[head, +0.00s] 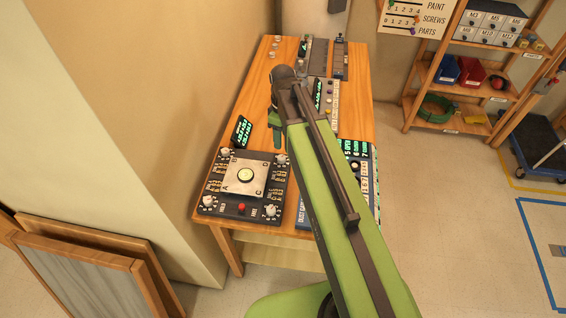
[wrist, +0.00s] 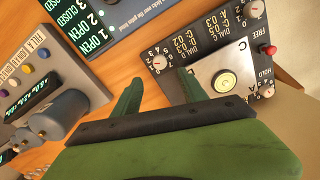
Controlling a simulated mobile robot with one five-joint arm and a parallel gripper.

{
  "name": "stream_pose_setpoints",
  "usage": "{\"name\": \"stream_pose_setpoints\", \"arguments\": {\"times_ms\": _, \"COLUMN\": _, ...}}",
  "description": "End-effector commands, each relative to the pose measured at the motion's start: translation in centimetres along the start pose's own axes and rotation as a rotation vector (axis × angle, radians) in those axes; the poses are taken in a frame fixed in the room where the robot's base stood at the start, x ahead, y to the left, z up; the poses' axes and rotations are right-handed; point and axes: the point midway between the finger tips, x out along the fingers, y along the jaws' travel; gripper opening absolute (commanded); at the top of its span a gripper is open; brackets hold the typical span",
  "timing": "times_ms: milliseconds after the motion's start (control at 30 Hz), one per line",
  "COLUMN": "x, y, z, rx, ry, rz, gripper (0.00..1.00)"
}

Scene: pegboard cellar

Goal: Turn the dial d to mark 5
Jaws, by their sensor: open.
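The dark dial panel (head: 212,190) sits at the near left of the wooden table, with white knobs at its corners and a pale lettered plate in the middle. The upper-right knob (head: 282,159) is just below my gripper (head: 277,145). In the wrist view my gripper (wrist: 158,80) is open and empty, and a white knob (wrist: 160,63) with numerals around it shows between the fingertips, apparently beyond them. Two more knobs (wrist: 256,9) (wrist: 267,90) show at the right. I cannot read clearly which knob is d or where its pointer stands.
A green-lettered display (head: 241,130) stands behind the panel. A red button (head: 241,207) is on the panel's near edge. A blue panel (wrist: 120,25) and a grey device with coloured buttons (wrist: 50,75) lie beside it. A wall stands close on the left.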

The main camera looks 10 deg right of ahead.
Motion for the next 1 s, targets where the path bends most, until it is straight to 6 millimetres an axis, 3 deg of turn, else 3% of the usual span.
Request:
{"name": "stream_pose_setpoints", "arguments": {"times_ms": 33, "x": 2.3, "y": 0.0, "z": 0.0, "rx": 0.000, "ry": 0.000, "rz": 0.000, "gripper": 0.50}}
{"name": "stream_pose_setpoints", "arguments": {"times_ms": 433, "x": 9.9, "y": 0.0, "z": 0.0, "rx": 0.001, "ry": 0.000, "rz": 0.000, "gripper": 0.50}}
{"name": "stream_pose_setpoints", "arguments": {"times_ms": 800, "x": 10.3, "y": 0.1, "z": 0.1, "rx": 0.002, "ry": 0.000, "rz": 0.000, "gripper": 0.50}}
{"name": "stream_pose_setpoints", "arguments": {"times_ms": 1000, "x": 10.3, "y": 0.1, "z": 0.1, "rx": 0.002, "ry": 0.000, "rz": 0.000, "gripper": 0.24}}
